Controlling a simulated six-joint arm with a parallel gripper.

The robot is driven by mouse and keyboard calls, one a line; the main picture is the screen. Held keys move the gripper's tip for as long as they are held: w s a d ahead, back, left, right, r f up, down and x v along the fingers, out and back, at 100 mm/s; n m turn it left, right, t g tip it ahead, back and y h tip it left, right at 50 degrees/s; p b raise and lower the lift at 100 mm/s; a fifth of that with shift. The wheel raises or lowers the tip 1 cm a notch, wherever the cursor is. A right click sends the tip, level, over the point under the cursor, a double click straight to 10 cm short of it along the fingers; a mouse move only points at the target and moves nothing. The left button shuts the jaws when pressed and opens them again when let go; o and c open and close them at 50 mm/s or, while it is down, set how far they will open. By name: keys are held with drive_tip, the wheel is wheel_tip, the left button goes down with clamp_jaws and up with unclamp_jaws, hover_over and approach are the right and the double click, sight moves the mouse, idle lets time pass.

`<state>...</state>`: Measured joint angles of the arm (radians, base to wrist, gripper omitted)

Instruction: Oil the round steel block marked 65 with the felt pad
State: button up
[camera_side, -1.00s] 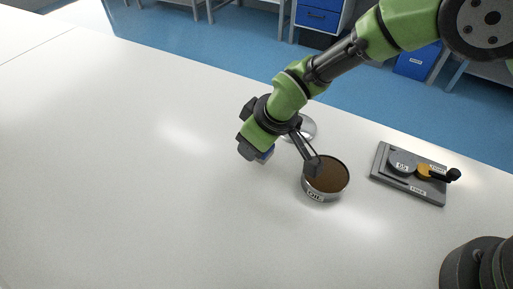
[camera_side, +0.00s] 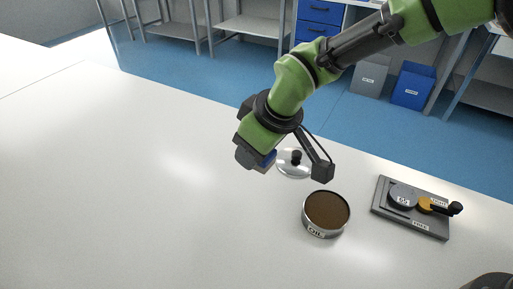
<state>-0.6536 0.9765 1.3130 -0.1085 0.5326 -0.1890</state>
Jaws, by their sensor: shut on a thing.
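The round steel block marked 65 (camera_side: 402,194) lies on the left part of a dark grey holder (camera_side: 400,222) at the right of the table. My gripper (camera_side: 257,158) is in the air at the middle, left of the block and behind and left of the oil tin. The round tin marked OIL (camera_side: 326,211) stands open with brown contents, apart from the gripper.
A silver lid with a black knob (camera_side: 293,162) lies behind the tin, partly hidden by my wrist. A yellow disc (camera_side: 426,204) and a black handle (camera_side: 452,209) sit on the holder, right of the block. The table's left and front are clear.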

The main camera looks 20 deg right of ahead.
idle(0.4)
drive_tip(key=shift+s+d+f+m+h, duration=0.25)
drive_tip(key=shift+s+d+m, duration=0.35)
drive_tip(key=shift+m, duration=0.3)
drive_tip(key=s+d+m+t+h, duration=0.1)
drive_tip(key=s+d+m+h, duration=0.3)
drive_tip(key=m, duration=0.4)
drive_tip(key=m+g+h, duration=0.1)
drive_tip(key=m+h, duration=0.1)
drive_tip(key=m, duration=0.6)
hover_over(331, 202)
drive_tip(key=a, duration=0.1)
drive_tip(key=shift+s+r, duration=0.25)
drive_tip(key=shift+s, duration=0.1)
drive_tip(key=shift+f+g, duration=0.15)
drive_tip(key=shift+g, duration=0.15)
drive_tip(key=shift+f, duration=2.75)
drive_tip(key=shift+f, duration=0.6)
wheel_tip(331, 202, up, 7)
